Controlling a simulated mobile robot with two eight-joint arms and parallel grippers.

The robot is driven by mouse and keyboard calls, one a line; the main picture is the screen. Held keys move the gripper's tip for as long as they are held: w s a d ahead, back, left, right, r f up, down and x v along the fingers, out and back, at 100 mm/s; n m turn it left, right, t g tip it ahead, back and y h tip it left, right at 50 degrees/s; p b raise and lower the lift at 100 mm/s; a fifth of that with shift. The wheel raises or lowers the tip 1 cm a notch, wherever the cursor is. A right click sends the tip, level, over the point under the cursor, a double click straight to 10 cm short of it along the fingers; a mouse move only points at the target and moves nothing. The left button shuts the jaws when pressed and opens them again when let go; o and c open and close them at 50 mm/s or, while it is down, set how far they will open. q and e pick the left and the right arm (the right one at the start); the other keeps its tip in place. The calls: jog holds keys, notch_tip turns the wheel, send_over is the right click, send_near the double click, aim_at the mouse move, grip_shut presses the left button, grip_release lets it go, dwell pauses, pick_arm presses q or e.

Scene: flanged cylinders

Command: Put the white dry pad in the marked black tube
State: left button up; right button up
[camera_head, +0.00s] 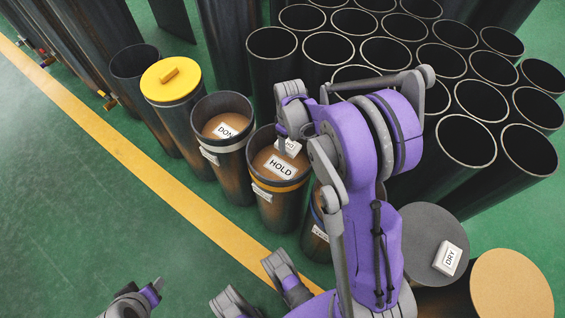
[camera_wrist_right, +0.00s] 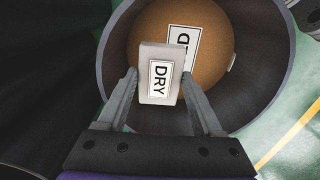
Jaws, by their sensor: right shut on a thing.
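My right gripper (camera_head: 290,132) is shut on a white pad (camera_wrist_right: 161,74) lettered DRY. It also shows in the head view (camera_head: 289,146), partly hidden by the gripper. The gripper holds it over the mouth of a black tube (camera_head: 277,205) with a yellow band. Inside this tube is a brown surface with a white HOLD label (camera_head: 279,167); in the wrist view the pad covers part of that label. Whether the pad touches anything below cannot be told. A second white DRY pad (camera_head: 448,258) lies on a grey disc. Parts of my left arm show at the bottom; its fingertips are unclear.
To the left stand a white-banded tube (camera_head: 224,165) with a DONE label and a yellow-lidded tube (camera_head: 183,125). A blue-banded tube (camera_head: 317,240) is partly behind my arm. Several open black tubes crowd the upper right. Green floor (camera_head: 90,220) is clear at left.

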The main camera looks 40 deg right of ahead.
aim_at(287, 160)
jog(key=shift+w+f+b, duration=0.1)
jog(key=shift+f+b, duration=0.8)
jog(key=shift+f, duration=3.1)
jog(key=shift+f, duration=0.1)
jog(key=o, duration=0.9)
jog(key=shift+f, duration=0.1)
jog(key=o, duration=0.4)
jog(key=shift+o, duration=0.2)
